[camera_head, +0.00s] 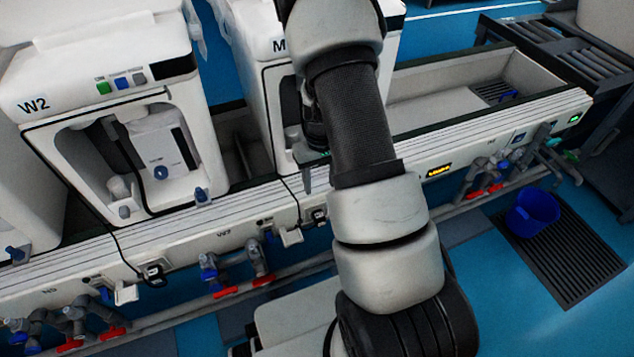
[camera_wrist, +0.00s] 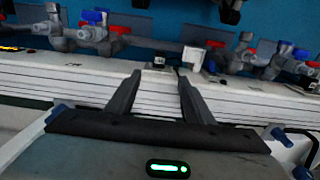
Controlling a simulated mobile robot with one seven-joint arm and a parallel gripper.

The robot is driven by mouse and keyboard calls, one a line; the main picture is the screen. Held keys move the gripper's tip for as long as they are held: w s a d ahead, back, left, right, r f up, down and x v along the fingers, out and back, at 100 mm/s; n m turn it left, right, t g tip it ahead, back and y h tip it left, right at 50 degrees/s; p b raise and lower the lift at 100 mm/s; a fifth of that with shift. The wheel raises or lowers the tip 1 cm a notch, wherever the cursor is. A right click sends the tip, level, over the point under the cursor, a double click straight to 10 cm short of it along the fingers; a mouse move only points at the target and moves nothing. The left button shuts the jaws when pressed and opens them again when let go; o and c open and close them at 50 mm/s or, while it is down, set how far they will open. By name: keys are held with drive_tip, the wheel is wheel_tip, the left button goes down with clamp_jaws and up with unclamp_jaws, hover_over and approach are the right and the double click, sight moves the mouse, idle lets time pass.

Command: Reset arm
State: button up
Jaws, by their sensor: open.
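My gripper (camera_wrist: 159,74) is open in the wrist view, its two dark fingers apart with nothing between them. The fingers point toward the white bench edge (camera_wrist: 85,80), where a small black-and-white fitting (camera_wrist: 158,63) shows beyond the fingertips. I cannot tell whether they touch it. In the head view my arm (camera_head: 362,150) rises through the middle of the picture in front of the bench. It hides most of the gripper and part of the white unit marked M (camera_head: 268,70).
A white unit marked W2 (camera_head: 95,70) stands on the left. Pipes with blue and red valves (camera_head: 235,268) run along the bench front. A blue bucket (camera_head: 533,212) stands on a dark floor grate (camera_head: 575,255). Blue floor is open at lower right.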

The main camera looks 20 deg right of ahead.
drive_tip(key=shift+r, duration=0.3)
drive_tip(key=s+a+r+t, duration=0.1)
drive_tip(key=s+a+r, duration=0.15)
drive_tip(key=r, duration=0.85)
drive_tip(key=s+a+r+t, duration=0.1)
drive_tip(key=a+r, duration=0.3)
drive_tip(key=r, duration=0.7)
drive_tip(key=s+a+r+t, duration=0.2)
drive_tip(key=s+r, duration=0.5)
drive_tip(key=s, duration=0.1)
drive_tip(key=s+a+r+t, duration=0.2)
drive_tip(key=s+r, duration=0.5)
drive_tip(key=s, duration=0.1)
wheel_tip(320, 180, up, 22)
drive_tip(key=p, duration=2.3)
drive_tip(key=shift+d+r, duration=0.2)
drive_tip(key=shift+d, duration=0.05)
drive_tip(key=shift+a, duration=0.1)
